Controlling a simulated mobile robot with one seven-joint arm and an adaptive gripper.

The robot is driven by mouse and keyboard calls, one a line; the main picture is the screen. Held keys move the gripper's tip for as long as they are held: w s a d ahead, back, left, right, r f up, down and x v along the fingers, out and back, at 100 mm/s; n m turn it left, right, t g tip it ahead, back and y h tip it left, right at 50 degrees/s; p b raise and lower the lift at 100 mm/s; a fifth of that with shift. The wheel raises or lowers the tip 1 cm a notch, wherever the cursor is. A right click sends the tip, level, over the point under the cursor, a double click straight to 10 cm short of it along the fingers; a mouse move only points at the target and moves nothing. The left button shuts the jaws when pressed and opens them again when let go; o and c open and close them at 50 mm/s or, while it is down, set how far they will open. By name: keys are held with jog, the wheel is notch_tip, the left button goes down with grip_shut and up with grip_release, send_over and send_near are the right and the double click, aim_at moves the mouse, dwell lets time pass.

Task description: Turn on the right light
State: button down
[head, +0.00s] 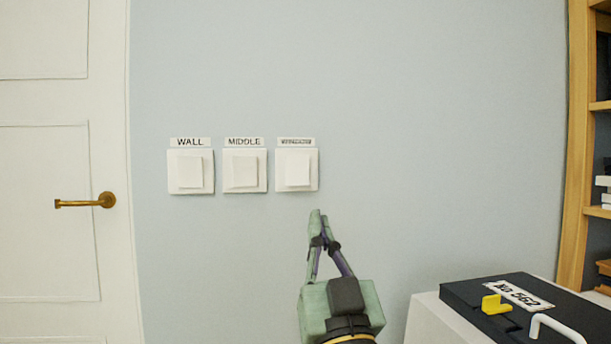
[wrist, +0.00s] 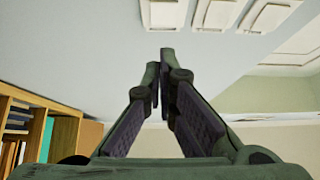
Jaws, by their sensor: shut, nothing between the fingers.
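Three white light switches sit in a row on the pale blue wall in the head view. The left switch (head: 190,171) is labelled WALL and the middle switch (head: 245,171) is labelled MIDDLE. The right switch (head: 297,170) has a label (head: 296,142) too blurred to read surely. My gripper (head: 318,218) is shut and empty, a little below and right of the right switch, apart from it in the picture. In the wrist view the gripper's fingertips (wrist: 159,60) are together, and white switch plates (wrist: 222,12) show at the top edge.
A white door (head: 60,240) with a brass handle (head: 85,201) stands at the left. At the lower right, a black case (head: 470,292) with a yellow piece (head: 495,305) lies on a white surface. A wooden shelf (head: 576,150) stands at the right edge. The wall right of the switches is bare.

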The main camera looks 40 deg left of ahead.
aim_at(301, 172)
jog(key=p+x, duration=0.2)
jog(key=x, duration=0.1)
jog(key=f+p+x, duration=0.1)
jog(key=p+x, duration=0.2)
jog(key=x, duration=0.1)
jog(key=a+p+x, duration=0.1)
jog(key=p+x, duration=0.1)
jog(key=x, duration=0.2)
jog(key=shift+w+a+f+p, duration=0.2)
jog(key=shift+w+p, duration=0.15)
jog(key=shift+w, duration=0.2)
jog(key=shift+w+a, duration=0.25)
jog(key=shift+a, duration=0.05)
jog(key=shift+f, duration=0.1)
jog(key=shift+w+a+f, duration=0.2)
jog(key=shift+w+a, duration=0.15)
jog(key=shift+a, duration=0.05)
jog(key=shift+s+d+f, duration=0.1)
jog(key=shift+d, duration=0.05)
